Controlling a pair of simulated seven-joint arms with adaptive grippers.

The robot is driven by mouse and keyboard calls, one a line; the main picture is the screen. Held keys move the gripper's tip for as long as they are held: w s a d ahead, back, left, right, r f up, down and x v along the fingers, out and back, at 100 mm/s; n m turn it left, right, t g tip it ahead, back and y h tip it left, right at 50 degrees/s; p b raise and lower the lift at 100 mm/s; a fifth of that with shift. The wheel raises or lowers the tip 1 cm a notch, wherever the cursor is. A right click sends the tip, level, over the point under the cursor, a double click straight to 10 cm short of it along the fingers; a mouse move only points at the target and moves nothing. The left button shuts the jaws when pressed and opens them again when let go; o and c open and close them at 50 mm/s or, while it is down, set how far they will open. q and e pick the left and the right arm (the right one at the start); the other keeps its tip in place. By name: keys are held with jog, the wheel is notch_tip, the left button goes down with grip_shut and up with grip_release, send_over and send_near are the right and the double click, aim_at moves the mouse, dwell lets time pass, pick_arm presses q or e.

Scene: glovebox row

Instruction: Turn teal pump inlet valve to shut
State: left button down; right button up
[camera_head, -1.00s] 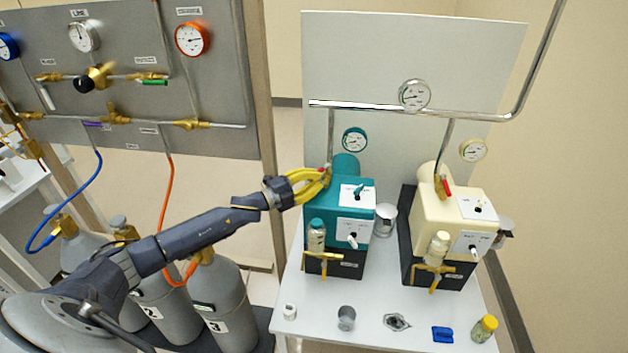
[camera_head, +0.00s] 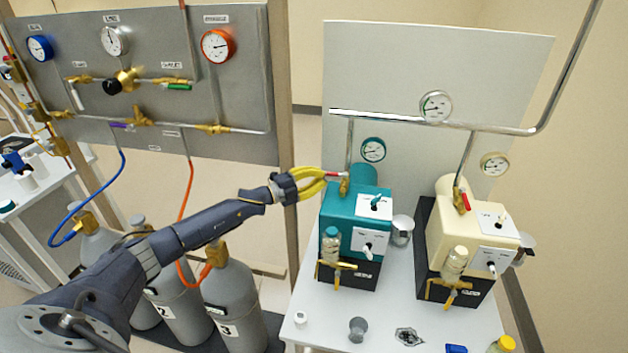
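The teal pump (camera_head: 343,205) stands on the white table. Its inlet valve (camera_head: 345,186) is a small brass body on the pipe at the pump's rear left. The valve's red handle (camera_head: 337,174) points left, across the upright pipe. My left gripper (camera_head: 325,174) has yellow fingers that come in from the left and converge at the outer end of this handle. The fingers look shut on it, though the contact is small in view. My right gripper is not in view.
A cream pump (camera_head: 450,225) with its own red valve handle (camera_head: 463,200) stands to the right. A dial gauge (camera_head: 373,150) rises behind the teal pump. Grey cylinders (camera_head: 235,305) stand below my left arm. Small items lie along the table's front.

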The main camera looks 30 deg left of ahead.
pick_arm(q)
jog(key=shift+w+a, duration=0.2)
jog(key=shift+w, duration=0.05)
dwell(0.6)
jog(key=v, duration=1.2)
